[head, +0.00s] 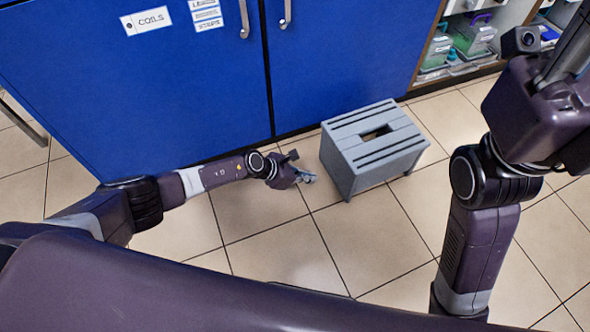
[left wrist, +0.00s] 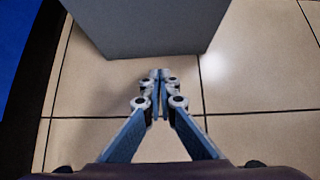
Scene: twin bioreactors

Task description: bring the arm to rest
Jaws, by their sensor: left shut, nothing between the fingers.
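My left arm comes in from the left in the head view, low over the tiled floor. Its left gripper (head: 306,177) is just left of a grey step stool. In the left wrist view the left gripper (left wrist: 159,76) has its fingertips together, with nothing between them. The fingers point toward the stool's grey side. My right arm stands bent at the right of the head view. Its gripper cannot be made out there.
The grey step stool (head: 372,143) stands on the floor before the blue cabinet (head: 150,85); its side fills the top of the left wrist view (left wrist: 145,25). Open shelves with clear, green-tinted containers (head: 474,38) are at the upper right. Tiled floor (head: 280,255) is clear in front of the stool.

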